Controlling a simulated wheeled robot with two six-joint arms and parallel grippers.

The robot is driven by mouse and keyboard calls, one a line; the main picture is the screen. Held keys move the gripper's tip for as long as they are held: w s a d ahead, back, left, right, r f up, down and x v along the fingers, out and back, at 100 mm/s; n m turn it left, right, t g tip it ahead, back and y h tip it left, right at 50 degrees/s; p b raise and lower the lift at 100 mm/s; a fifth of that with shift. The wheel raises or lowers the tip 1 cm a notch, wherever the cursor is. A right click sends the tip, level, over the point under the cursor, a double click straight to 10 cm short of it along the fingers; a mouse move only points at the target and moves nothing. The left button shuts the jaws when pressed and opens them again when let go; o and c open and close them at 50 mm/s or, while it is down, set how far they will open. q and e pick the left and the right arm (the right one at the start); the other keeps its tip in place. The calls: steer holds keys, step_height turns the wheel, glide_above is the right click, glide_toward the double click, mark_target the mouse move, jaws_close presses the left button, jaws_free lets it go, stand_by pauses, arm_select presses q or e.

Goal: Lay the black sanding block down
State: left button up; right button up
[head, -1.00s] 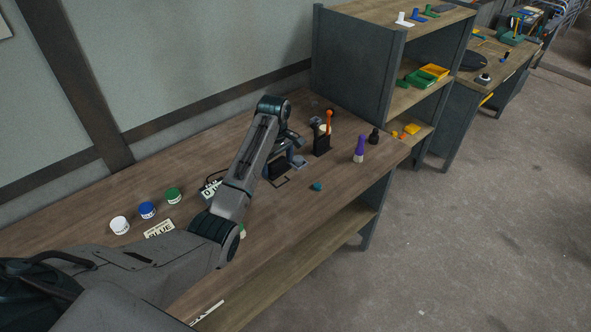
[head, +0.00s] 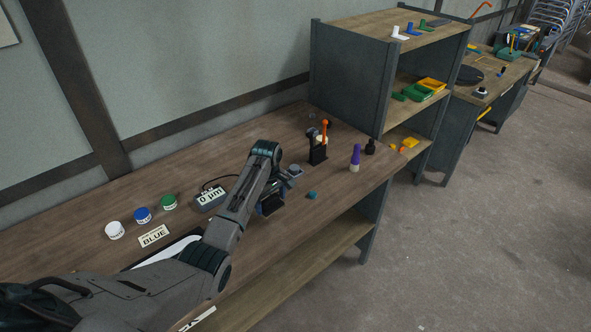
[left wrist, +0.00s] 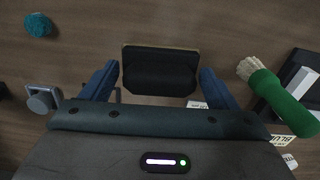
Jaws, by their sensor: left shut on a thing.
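My left gripper (head: 270,198) is over the workbench and shut on the black sanding block (head: 272,208). In the left wrist view the block (left wrist: 160,72) sits between the two blue fingers (left wrist: 158,86), its dark face toward the camera and a thin tan edge along its top. In the head view my arm and gripper partly cover the block. I cannot tell whether its underside touches the bench top (head: 330,182). My right gripper is not in view.
A teal lump (head: 312,195) and a grey fixture (head: 294,171) lie near the gripper. A black holder (head: 317,154) and a purple bottle (head: 355,158) stand farther right. A green-handled brush (left wrist: 280,98) lies right in the wrist view. Paint jars (head: 143,215) and a gauge (head: 210,199) are left.

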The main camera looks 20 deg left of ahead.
arm_select(q)
steer(key=shift+f, duration=0.15)
steer(key=shift+w+a+f, duration=0.1)
steer(key=shift+w+a, duration=0.05)
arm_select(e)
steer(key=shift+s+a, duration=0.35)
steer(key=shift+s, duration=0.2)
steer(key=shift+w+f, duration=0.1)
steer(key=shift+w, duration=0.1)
arm_select(q)
steer(key=shift+f, duration=0.1)
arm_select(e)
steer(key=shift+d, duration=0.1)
arm_select(q)
steer(key=shift+f, duration=0.55)
steer(key=shift+f+b, duration=0.15)
steer(key=shift+b, duration=0.15)
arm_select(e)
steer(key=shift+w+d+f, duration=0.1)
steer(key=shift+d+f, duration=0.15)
arm_select(q)
steer(key=shift+f, duration=0.2)
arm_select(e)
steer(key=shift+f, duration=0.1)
